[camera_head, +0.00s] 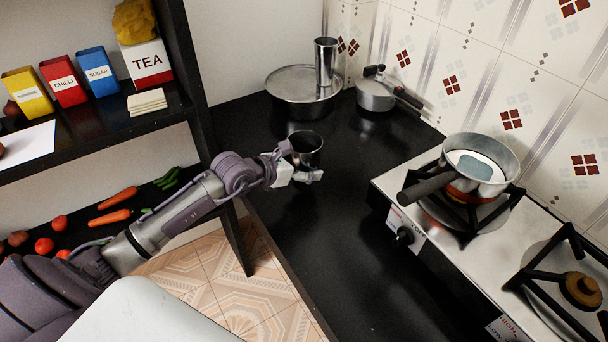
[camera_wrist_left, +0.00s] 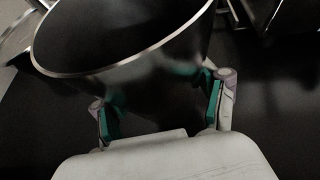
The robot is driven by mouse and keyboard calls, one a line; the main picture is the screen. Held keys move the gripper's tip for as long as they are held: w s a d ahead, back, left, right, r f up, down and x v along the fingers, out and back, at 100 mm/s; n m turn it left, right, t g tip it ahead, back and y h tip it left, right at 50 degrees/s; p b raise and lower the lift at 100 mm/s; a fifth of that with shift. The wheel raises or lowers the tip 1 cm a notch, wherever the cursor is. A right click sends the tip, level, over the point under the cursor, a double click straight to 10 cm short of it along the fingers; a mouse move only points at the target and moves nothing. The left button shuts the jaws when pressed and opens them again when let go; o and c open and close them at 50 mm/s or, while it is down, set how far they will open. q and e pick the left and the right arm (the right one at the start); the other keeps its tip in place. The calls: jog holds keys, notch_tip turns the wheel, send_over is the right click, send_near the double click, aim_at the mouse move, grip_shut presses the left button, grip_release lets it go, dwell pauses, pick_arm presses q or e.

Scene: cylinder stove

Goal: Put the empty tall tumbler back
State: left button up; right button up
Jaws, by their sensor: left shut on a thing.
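Another tall, narrow tumbler (camera_head: 326,62) stands on a round lidded pot (camera_head: 300,90) at the back. My right gripper is not in view.
A small lidded pan (camera_head: 376,94) stands at the back right by the tiled wall. A saucepan (camera_head: 480,165) sits on the stove (camera_head: 400,185) to the right. A shelf (camera_head: 90,125) with boxes is on the left. The counter (camera_head: 330,240) in front is clear.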

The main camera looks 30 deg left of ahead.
pick_arm(q)
jog(key=shift+f, duration=1.6)
jog(key=shift+f, duration=0.15)
jog(key=o, duration=1.4)
jog(key=shift+r, duration=0.2)
jog(key=v, duration=1.2)
